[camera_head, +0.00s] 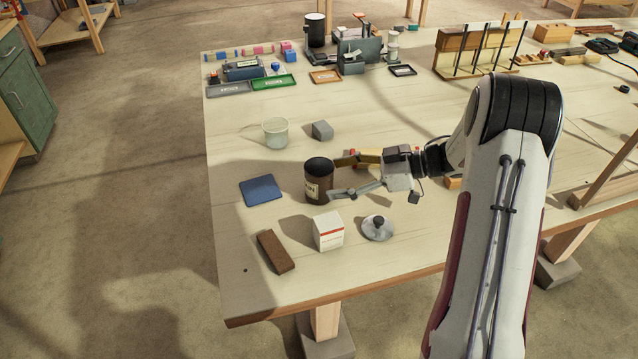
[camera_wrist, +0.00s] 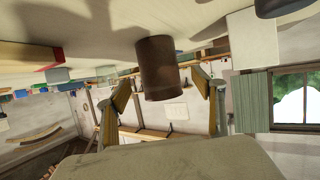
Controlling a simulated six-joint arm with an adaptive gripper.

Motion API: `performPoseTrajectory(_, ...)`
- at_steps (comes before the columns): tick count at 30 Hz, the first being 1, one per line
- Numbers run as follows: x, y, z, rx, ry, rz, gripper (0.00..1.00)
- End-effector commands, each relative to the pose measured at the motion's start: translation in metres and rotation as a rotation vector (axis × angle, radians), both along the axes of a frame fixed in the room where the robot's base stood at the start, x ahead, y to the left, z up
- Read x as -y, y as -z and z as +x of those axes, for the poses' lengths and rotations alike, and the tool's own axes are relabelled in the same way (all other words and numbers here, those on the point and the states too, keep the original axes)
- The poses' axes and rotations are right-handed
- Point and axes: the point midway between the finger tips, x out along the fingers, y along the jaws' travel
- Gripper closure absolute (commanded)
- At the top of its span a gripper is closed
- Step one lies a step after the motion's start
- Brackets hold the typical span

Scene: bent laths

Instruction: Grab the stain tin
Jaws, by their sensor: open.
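The stain tin (camera_head: 319,183) is a dark brown cylinder with a pale label and a dark top, standing upright on the workbench. My gripper (camera_head: 336,177) is open and comes in from the right, low over the bench. Its two fingertips are at the tin's right side, one towards the far side and one towards the near side. In the wrist view the tin (camera_wrist: 157,68) appears upside down, centred between the two spread fingers. I cannot tell whether either finger touches it.
Near the tin are a blue pad (camera_head: 263,190), a white box (camera_head: 328,231), a brown block (camera_head: 275,251), a lid with a knob (camera_head: 377,228), a clear beaker (camera_head: 275,133) and a grey block (camera_head: 322,130). Bare bench (camera_head: 240,235) lies at the front left.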

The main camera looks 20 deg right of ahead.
Motion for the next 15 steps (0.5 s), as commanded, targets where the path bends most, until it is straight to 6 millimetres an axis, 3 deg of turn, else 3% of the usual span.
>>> performPoseTrajectory(15,-0.0069,0.0036,0.0034,0.000,0.000,0.000,0.32)
